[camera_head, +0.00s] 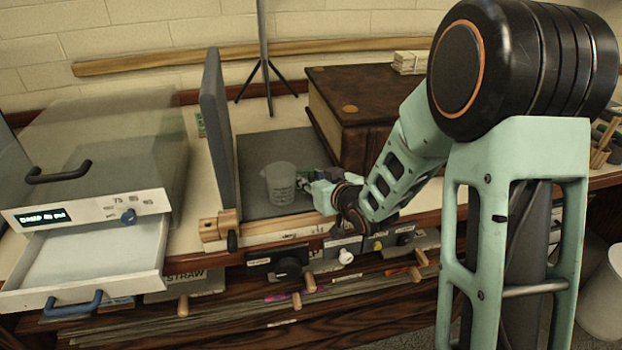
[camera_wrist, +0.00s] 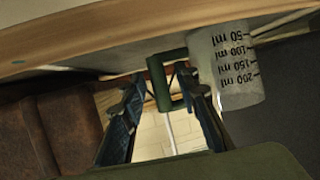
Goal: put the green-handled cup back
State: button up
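The cup (camera_head: 281,184) is translucent, with black ml marks that show in the wrist view (camera_wrist: 226,60). In the head view it is at the dark board, left of my gripper (camera_head: 312,186); I cannot tell if it rests there or hangs just above. Its green handle (camera_wrist: 159,88) lies between my two blue fingers (camera_wrist: 163,82) in the wrist view. One finger is outside the handle bar and the other is between bar and cup. The fingers look apart, with a slim gap beside the bar. Contact is unclear.
A grey upright panel (camera_head: 216,140) stands left of the cup. A large brown book (camera_head: 352,105) lies behind my gripper. A thin stand (camera_head: 265,65) is at the back. At left, a machine (camera_head: 100,165) has its white drawer (camera_head: 90,262) pulled out. Labelled holders (camera_head: 290,262) line the table front.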

jog(key=shift+r, duration=0.2)
jog(key=p+v, duration=0.1)
jog(key=v, duration=0.8)
jog(key=shift+s+d+r+p, duration=0.1)
jog(key=shift+d+r+p, duration=0.05)
jog(key=shift+p, duration=0.2)
jog(key=shift+s+b, duration=0.1)
jog(key=shift+b, duration=0.7)
jog(key=shift+s+b, duration=0.15)
jog(key=shift+b, duration=0.2)
jog(key=shift+b+v, duration=1)
jog(key=shift+b, duration=0.25)
jog(key=shift+d, duration=0.1)
jog(key=shift+r, duration=0.1)
